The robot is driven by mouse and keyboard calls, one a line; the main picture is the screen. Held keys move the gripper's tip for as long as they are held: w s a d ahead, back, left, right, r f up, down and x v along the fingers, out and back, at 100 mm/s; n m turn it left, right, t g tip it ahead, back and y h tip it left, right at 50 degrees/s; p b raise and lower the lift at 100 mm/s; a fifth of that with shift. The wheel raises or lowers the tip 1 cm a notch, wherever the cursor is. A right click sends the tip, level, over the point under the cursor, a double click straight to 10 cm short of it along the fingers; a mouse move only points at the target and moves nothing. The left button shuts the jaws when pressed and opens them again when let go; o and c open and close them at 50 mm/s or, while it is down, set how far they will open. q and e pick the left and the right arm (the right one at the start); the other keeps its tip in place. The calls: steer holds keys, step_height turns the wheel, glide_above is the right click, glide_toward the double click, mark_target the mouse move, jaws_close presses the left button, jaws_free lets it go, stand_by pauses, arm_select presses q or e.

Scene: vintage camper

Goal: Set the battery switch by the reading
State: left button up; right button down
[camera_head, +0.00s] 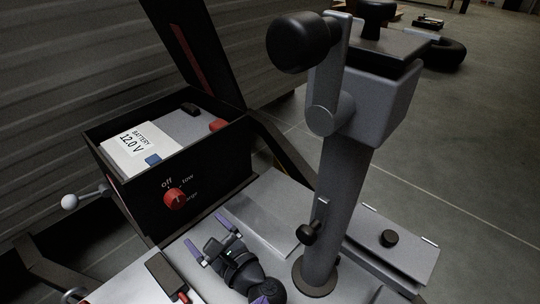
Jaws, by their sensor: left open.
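The red round battery switch (174,198) sits on the front of a black battery box (205,170). Around it I read "off" at upper left, "tow" at upper right, and a word ending in "arge" at lower right. The knob has a light mark, but I cannot tell which label it points to. The battery (178,127) in the open box carries a white label (136,146) reading "BATTERY 12.0 V". My left gripper (203,229), with purple fingers, is open and empty, below and right of the switch, apart from it. My right gripper is not in view.
The box lid (192,50) stands open behind. A grey jack post (345,170) with a black-knobbed crank (298,42) rises close to the right of my left gripper. A small lidded box (390,255) is at right.

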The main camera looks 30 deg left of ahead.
mark_target(179, 203)
arm_select(q)
steer(key=b+x, duration=0.2)
steer(key=x, duration=0.7)
steer(key=shift+a+b, duration=0.15)
steer(key=shift+b, duration=0.2)
steer(key=shift+a+r, duration=0.1)
steer(key=shift+a, duration=0.2)
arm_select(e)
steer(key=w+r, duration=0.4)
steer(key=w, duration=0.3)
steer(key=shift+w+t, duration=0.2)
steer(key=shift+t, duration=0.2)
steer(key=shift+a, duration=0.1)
arm_select(q)
steer(key=c, duration=1.3)
